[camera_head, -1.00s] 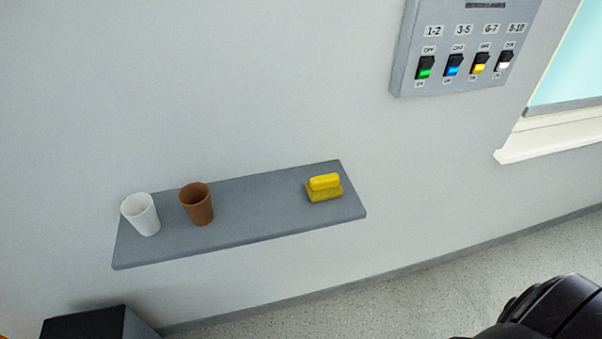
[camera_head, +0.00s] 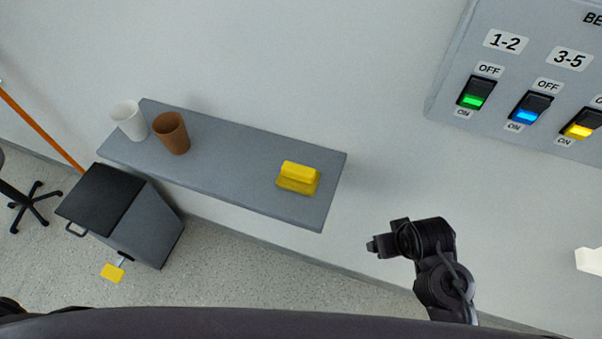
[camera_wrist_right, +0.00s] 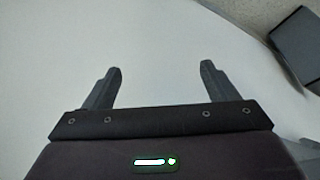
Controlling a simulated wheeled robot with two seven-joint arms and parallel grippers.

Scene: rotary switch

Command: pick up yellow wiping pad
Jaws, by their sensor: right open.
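The yellow wiping pad (camera_head: 298,178) lies near the right end of a grey wall shelf (camera_head: 235,168) in the head view. It has a raised yellow grip on a flat base. My right gripper (camera_head: 374,245) is to the right of the shelf and apart from it, lower in the picture than the pad. In the right wrist view its two fingers (camera_wrist_right: 160,80) are spread with nothing between them, facing the pale wall. The pad does not show in the right wrist view. My left gripper is not in view.
A brown cup (camera_head: 171,134) and a white cup (camera_head: 129,121) stand on the shelf's left part. A dark bin (camera_head: 125,212) stands below left. A switch panel (camera_head: 530,75) is on the wall at upper right. The shelf between brown cup and pad is clear.

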